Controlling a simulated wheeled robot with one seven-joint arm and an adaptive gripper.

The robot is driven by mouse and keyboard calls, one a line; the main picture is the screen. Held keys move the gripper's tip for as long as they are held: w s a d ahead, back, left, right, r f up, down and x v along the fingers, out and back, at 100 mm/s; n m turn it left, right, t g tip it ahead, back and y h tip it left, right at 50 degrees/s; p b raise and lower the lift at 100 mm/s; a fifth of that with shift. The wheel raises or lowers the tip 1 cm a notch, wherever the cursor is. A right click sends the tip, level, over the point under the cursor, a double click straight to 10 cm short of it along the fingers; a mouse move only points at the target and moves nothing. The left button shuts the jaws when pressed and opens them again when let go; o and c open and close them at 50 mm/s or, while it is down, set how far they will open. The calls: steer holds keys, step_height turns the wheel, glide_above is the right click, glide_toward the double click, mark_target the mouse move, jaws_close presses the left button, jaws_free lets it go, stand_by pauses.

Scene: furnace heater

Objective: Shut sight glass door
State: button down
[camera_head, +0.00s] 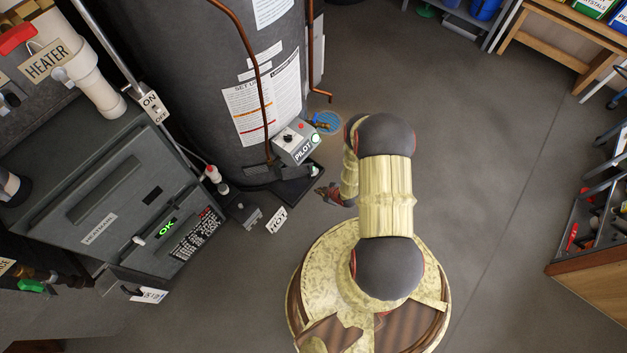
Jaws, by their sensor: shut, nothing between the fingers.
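The grey water heater tank (205,85) stands at upper left. A control box (295,143) with a "PILOT" label is on its lower front. A dark panel (262,173) sits low on the tank beside that box; I cannot tell whether it is the sight glass door or whether it is open. My gripper (322,192) is small in view, low in front of the tank's base and right of the "HOT" tag. It is shut and empty, apart from the control box. My own arm partly covers the area behind it.
A furnace unit (100,215) with a lit "OK" display fills the left. The "HOT" tag (277,220) is near the tank base. Copper pipes (259,90) run down the tank. A wooden bench (560,40) and a tool crate (590,225) stand at right. Floor between is clear.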

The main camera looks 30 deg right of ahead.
steer(key=w+d+f+n+b, duration=0.1)
steer(key=w+f+n+b, duration=0.1)
steer(key=w+f+b, duration=0.4)
steer(key=shift+w+f+n, duration=0.3)
steer(key=shift+w+f, duration=0.6)
steer(key=shift+w, duration=1)
steer(key=shift+d, duration=0.2)
